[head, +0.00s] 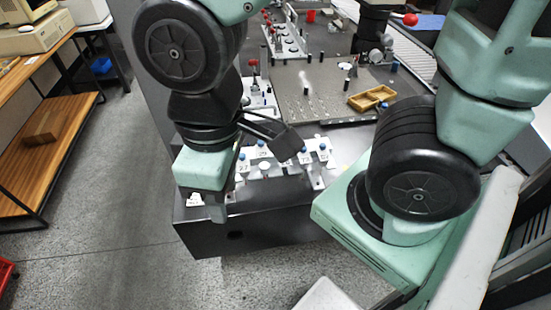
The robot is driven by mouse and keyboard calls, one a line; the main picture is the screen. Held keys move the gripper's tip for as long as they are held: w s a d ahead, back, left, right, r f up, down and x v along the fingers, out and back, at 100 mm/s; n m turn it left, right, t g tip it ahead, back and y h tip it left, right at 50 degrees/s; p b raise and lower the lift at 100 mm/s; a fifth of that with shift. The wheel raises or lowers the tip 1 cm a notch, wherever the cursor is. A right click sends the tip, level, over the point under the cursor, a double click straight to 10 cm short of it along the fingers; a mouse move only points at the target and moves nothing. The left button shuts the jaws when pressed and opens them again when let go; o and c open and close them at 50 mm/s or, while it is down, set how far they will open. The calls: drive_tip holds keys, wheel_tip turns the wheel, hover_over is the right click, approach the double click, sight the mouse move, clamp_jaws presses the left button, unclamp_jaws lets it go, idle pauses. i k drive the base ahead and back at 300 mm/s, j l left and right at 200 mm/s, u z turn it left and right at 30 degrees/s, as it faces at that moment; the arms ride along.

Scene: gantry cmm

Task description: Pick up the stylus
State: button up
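My gripper (217,208) hangs at the left front edge of the machine table, below my green wrist; only a short grey part of it shows. I cannot tell whether it is open or shut, or whether it holds anything. A white rack (265,168) with number labels stands on the table to the right of my wrist. Several small blue-topped pieces (302,149) sit along it. I cannot tell for sure which of them is the stylus. My wrist and a dark part beside it hide some of the rack.
The dark machine table (250,235) has a grey plate (310,85) behind the rack, with a wooden tray (371,98) and small posts on it. A red-topped piece (253,65) stands behind the rack. Wooden shelves (50,150) are at left; the floor between is clear.

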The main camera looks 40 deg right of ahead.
sight(264, 167)
drive_tip(key=i+j, duration=0.3)
drive_tip(key=j, duration=0.15)
drive_tip(key=i+j+z, duration=0.15)
drive_tip(key=z, duration=0.15)
drive_tip(key=i+j+z, duration=0.1)
drive_tip(key=j+z, duration=0.25)
drive_tip(key=i+j+z, duration=0.1)
drive_tip(key=j+z, duration=0.2)
drive_tip(key=z, duration=0.7)
